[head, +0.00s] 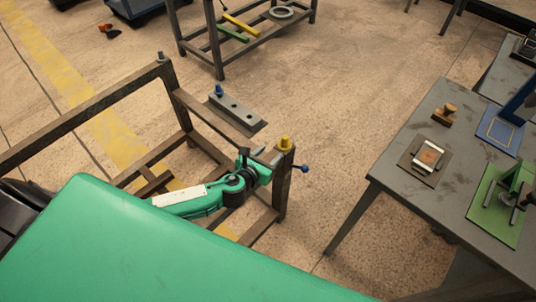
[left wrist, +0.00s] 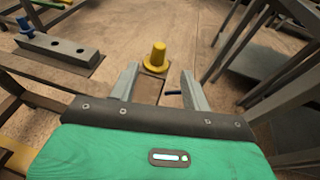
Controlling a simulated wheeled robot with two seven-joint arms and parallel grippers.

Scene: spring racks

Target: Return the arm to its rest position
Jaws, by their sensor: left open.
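My left arm (head: 195,200) is green and reaches out over the near rack. My left gripper (head: 266,156) is at the rack's right corner post, beside a yellow knob (head: 285,143) on top of that post. In the left wrist view the gripper (left wrist: 159,74) has its two grey fingers apart. The yellow knob (left wrist: 157,56) shows just beyond and between the fingertips, and nothing is visibly held. I cannot tell whether a finger touches the post. My right gripper is not in view.
The brown metal rack (head: 90,108) surrounds the arm, with a grey holed plate (head: 232,111) and a blue knob (head: 219,90). A grey table (head: 405,198) with a green fixture (head: 500,205) stands at right. Open floor (head: 340,110) lies between. Another rack (head: 218,55) is behind.

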